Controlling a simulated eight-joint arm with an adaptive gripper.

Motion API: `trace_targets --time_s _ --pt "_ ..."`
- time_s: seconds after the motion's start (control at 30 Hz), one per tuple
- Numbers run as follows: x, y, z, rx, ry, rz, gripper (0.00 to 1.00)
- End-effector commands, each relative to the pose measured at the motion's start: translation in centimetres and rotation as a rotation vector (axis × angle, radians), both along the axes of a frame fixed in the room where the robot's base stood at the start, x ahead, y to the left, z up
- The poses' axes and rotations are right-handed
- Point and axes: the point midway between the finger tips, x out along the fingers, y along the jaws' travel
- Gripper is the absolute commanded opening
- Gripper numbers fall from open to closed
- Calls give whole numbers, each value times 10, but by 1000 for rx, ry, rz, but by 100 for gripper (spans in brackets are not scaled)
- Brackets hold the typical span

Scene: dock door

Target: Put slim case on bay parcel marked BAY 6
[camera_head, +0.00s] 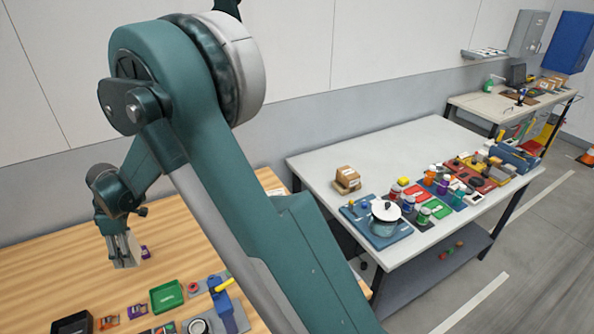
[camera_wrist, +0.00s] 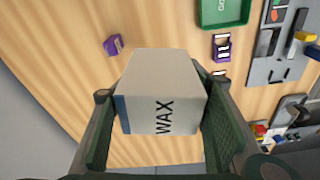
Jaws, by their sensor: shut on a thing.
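My gripper (camera_wrist: 160,120) is shut on a pale grey box (camera_wrist: 163,85) with a blue stripe and the word WAX. In the head view, my gripper (camera_head: 121,248) holds this box (camera_head: 127,252) over the left part of the wooden table. I cannot tell whether this box is the slim case. Two small brown parcels (camera_head: 347,180) sit stacked at the near left of the grey table, far to the right of my gripper. More brown parcels (camera_head: 553,82) stand on the far bench. No BAY 6 marking is readable.
The wooden table (camera_head: 60,272) holds a green tray (camera_head: 167,296), a black tray (camera_head: 72,323) and small purple items (camera_head: 145,252). The grey table (camera_head: 400,150) carries a white-lidded pot (camera_head: 385,222) and many cans and coloured trays. Its back left is clear.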

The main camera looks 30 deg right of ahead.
Motion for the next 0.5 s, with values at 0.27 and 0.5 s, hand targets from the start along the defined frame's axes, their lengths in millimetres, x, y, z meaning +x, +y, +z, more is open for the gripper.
trace_targets --time_s 0.27,0.5 --pt "45 -70 10 0 0 -119 30" --pt "80 -137 18 -1 0 -229 30"
